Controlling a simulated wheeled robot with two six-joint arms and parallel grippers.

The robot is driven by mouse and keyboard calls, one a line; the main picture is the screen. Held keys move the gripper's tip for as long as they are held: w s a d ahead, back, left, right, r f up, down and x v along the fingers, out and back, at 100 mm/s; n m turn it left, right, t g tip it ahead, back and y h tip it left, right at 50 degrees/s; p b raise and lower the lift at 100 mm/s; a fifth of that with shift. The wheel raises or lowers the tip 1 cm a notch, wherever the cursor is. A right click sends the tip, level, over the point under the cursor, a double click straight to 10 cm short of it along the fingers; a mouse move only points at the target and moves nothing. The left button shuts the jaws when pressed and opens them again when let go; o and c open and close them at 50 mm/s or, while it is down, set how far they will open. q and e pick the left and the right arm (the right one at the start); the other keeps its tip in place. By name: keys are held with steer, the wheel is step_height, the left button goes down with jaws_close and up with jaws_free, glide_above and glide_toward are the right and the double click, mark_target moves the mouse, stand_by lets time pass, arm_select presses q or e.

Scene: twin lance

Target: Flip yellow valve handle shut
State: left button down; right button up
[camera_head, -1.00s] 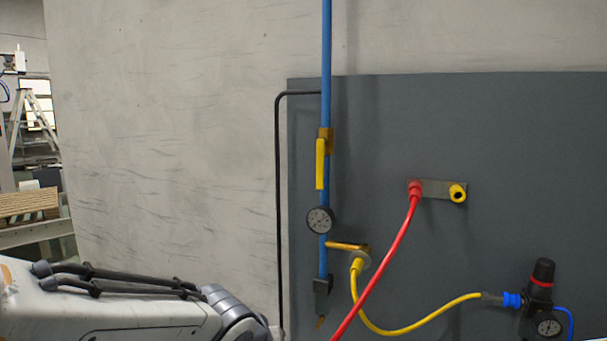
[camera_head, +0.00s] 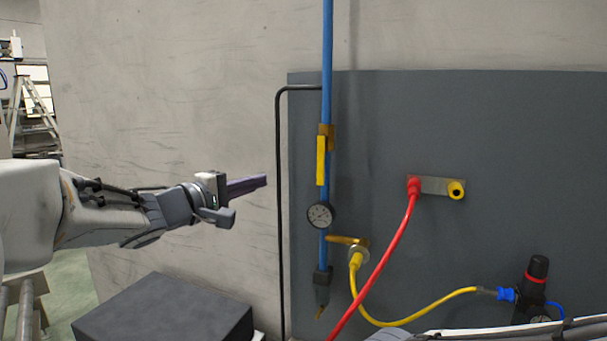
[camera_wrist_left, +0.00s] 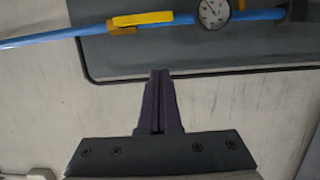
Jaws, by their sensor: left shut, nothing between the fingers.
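The yellow valve handle (camera_head: 321,160) hangs straight down, in line with the vertical blue pipe (camera_head: 327,60), just below its brass valve body (camera_head: 326,131). In the left wrist view the handle (camera_wrist_left: 142,19) lies along the pipe at the top. My left gripper (camera_head: 264,181) is left of the handle at about the height of its lower end, apart from it. Its dark purple fingers point right, and in the left wrist view the fingers (camera_wrist_left: 160,75) are together with nothing between them. My right gripper is not in view.
A round gauge (camera_head: 321,215) sits on the pipe below the handle. A thin black tube (camera_head: 279,200) runs between my gripper and the pipe. A red hose (camera_head: 385,260) and a yellow hose (camera_head: 420,322) are on the right. A dark box (camera_head: 165,310) stands below my arm.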

mark_target(322, 160)
arm_select(q)
steer(key=shift+w, duration=0.1)
steer(key=w+d+p, duration=0.3)
steer(key=w+d, duration=0.3)
steer(key=d, duration=0.3)
steer(key=shift+d, duration=0.35)
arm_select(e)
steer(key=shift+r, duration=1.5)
arm_select(q)
steer(key=shift+w+d, duration=0.1)
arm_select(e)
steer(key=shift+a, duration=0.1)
arm_select(q)
steer(key=shift+d+f+n, duration=0.15)
steer(key=shift+d+n, duration=0.05)
steer(key=shift+n, duration=0.2)
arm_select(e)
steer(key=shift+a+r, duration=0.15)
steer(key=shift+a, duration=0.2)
